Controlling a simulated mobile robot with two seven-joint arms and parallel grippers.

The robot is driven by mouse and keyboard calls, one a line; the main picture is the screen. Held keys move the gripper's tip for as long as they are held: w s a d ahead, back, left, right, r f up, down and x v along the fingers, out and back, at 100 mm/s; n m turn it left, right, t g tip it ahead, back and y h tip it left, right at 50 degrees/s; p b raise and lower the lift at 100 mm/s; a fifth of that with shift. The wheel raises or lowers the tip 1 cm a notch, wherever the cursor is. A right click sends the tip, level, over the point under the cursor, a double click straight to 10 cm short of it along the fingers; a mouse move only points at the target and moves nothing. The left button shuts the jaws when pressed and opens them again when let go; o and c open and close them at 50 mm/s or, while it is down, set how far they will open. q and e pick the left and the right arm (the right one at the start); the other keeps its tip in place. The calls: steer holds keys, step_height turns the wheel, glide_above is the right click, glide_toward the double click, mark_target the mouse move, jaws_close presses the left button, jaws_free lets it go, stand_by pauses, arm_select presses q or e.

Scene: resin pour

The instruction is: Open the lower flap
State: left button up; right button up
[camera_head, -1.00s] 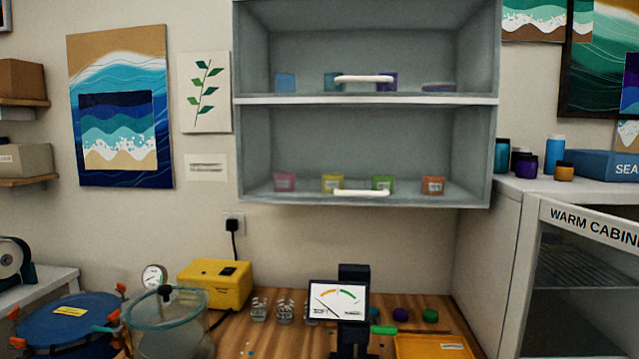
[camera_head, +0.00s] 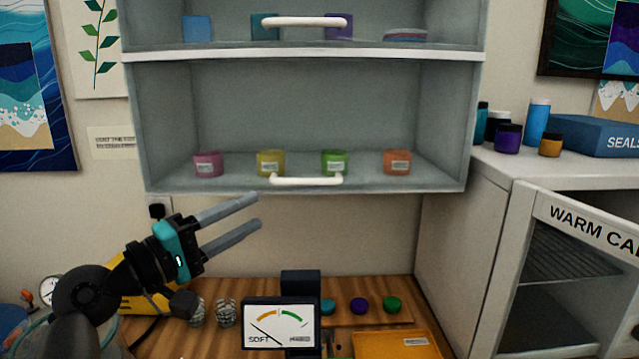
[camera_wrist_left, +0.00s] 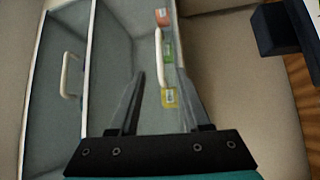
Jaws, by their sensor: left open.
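The wall cabinet has two compartments with clear fronts. The lower flap (camera_head: 290,115) looks closed, with a white bar handle (camera_head: 306,180) along its bottom edge. Pink, yellow, green and orange jars show behind it. My left gripper (camera_head: 258,210) is open and empty, below and left of that handle, its fingers pointing right and slightly up. In the left wrist view the open fingers (camera_wrist_left: 160,75) point toward the lower flap's handle (camera_wrist_left: 158,57), which lies between the fingertip lines, farther away and apart from them. My right gripper is not in view.
The upper flap has its own white handle (camera_head: 305,21). Below, a wooden bench (camera_head: 220,340) holds a gauge (camera_head: 281,324), small colored pots and a yellow tray (camera_head: 395,345). The warm cabinet (camera_head: 585,255) stands at the right. The space before the wall cabinet is clear.

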mark_target(308, 184)
arm_select(q)
steer(key=p+x, duration=0.1)
steer(key=x, duration=1.3)
steer(key=shift+w+d+p, duration=0.15)
steer(key=shift+d+p, duration=0.15)
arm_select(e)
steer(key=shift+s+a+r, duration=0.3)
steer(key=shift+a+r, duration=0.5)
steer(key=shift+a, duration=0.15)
arm_select(q)
steer(key=shift+c, duration=0.4)
jaws_close()
